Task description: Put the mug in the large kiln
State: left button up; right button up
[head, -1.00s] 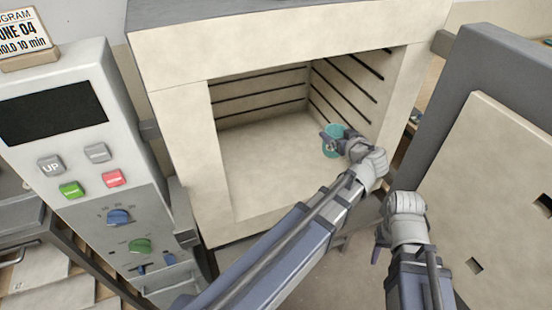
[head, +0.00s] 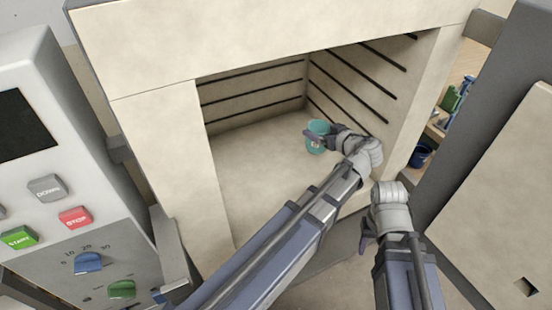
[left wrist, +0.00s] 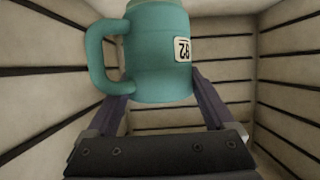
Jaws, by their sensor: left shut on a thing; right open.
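The teal mug (head: 317,138) is inside the large kiln (head: 150,150), in the right part of its chamber. My left gripper (head: 324,137) reaches in through the open front and is shut on the mug. In the left wrist view the mug (left wrist: 150,50) sits between the two fingers, with its handle to the left and a white label marked 92 on its side. I cannot tell whether the mug touches the kiln floor. My right gripper (head: 364,232) is open and empty, outside the kiln between the opening and the door.
The kiln door (head: 500,190) stands open at the right. A control panel (head: 60,200) with buttons and knobs stands at the left. The kiln floor (head: 245,180) is clear left of the mug. Blue and green containers (head: 420,155) show behind, between kiln and door.

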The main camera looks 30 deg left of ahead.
pick_arm(q)
jog(key=shift+f+b, duration=5.05)
jog(key=shift+b, duration=0.05)
jog(key=shift+r, duration=0.1)
jog(key=o, duration=1.4)
jog(key=shift+o, duration=0.2)
